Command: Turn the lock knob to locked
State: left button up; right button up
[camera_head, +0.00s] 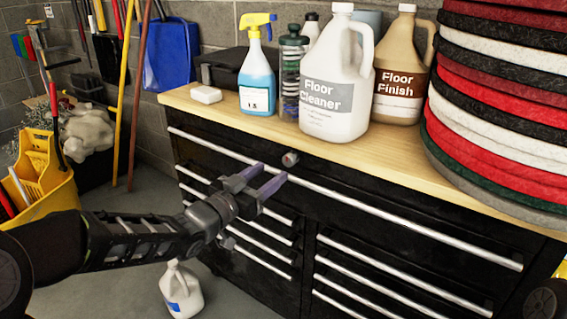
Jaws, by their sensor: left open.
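The lock knob (290,158) is a small round grey knob on the black front of the tool cabinet (345,180), just under the wooden top and above the long top drawer handle. Its turn position is too small to read. My left gripper (268,180) is open and empty, with two purplish fingers pointing up and right toward the cabinet front. Its fingertips are in front of the top drawer, a little below and left of the knob, and appear apart from it. My right gripper is not in view.
On the wooden top (386,151) stand a spray bottle (257,75), a Floor Cleaner jug (333,85), a Floor Finish jug (397,75) and a stack of pads (500,110). A white jug (181,290) stands on the floor below my left arm. A yellow bucket (45,185) is at left.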

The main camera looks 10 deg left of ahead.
aim_at(287, 161)
pick_arm(q)
jog(key=x, duration=0.6)
jog(key=shift+w+d+b, duration=0.1)
jog(key=shift+w+b, duration=0.25)
jog(key=shift+c, duration=0.4)
grip_shut()
